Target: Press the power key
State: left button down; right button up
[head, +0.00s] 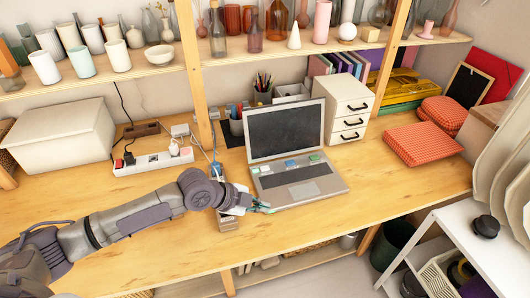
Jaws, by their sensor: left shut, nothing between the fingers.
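An open grey laptop (296,172) stands on the wooden desk with its dark screen (284,131) tilted back. Several small pale, green and blue key-like pieces (291,163) lie in a row across the keyboard's far part. Which one is the power key is too small to tell. My left gripper (266,208) is shut and empty at the laptop's front left corner, low over the desk. It is nearer to me than the key row and apart from it. Whether its tips touch the laptop's edge I cannot tell. My right gripper is not in view.
A power strip (153,162) with plugs and cables lies left of the laptop. A wooden post (194,70) rises behind my arm.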

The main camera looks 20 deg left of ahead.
aim_at(266, 168)
jog(key=i+j, duration=0.2)
jog(key=i, duration=0.2)
jog(key=i+j, duration=0.15)
jog(key=i, duration=0.3)
